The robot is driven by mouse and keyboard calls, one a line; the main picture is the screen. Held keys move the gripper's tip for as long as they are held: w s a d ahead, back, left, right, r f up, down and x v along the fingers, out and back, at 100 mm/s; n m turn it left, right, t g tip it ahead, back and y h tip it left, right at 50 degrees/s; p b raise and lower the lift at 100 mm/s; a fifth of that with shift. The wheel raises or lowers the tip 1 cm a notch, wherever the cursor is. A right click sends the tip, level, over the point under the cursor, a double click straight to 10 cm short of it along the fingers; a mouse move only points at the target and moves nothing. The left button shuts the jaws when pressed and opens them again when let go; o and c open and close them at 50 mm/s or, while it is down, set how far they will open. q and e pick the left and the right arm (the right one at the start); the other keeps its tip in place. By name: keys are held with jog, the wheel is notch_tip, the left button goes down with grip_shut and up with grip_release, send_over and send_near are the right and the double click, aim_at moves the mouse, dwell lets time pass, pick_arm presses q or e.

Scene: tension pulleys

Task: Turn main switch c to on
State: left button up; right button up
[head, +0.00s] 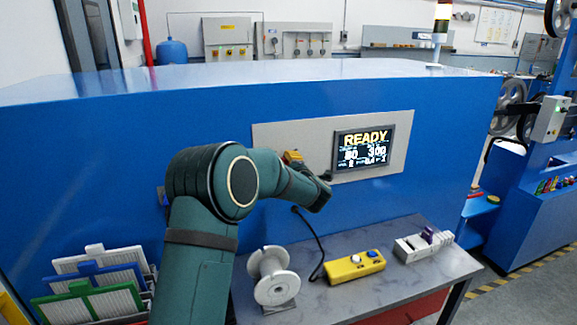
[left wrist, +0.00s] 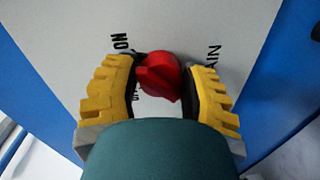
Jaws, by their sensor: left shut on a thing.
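A red switch knob (left wrist: 163,72) sits on a light grey panel (left wrist: 205,22) in the left wrist view. The letters ON show at its upper left, and part of the word MAIN shows at its right. My left gripper (left wrist: 158,82) has a yellow and black finger on each side of the knob and is shut on it. Smaller lettering below the knob is partly hidden. In the head view my left arm hides the knob, and only a bit of yellow finger (head: 292,157) shows. My right gripper is in neither view.
A screen reading READY (head: 364,147) is on the panel, right of my arm. On the table below are a white spool (head: 273,277), a yellow button box (head: 355,266) and a white rack (head: 424,245). Coloured frames (head: 95,285) stand at the left.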

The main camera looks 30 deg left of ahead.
pick_arm(q)
jog(key=shift+r, duration=0.15)
jog(key=o, duration=1.1)
jog(key=shift+o, duration=0.2)
jog(key=shift+s, duration=0.1)
jog(key=f+v, duration=0.1)
jog(key=v, duration=1)
jog(key=shift+s+d+r, duration=0.2)
jog(key=shift+d+r, duration=0.2)
jog(key=shift+r, duration=0.05)
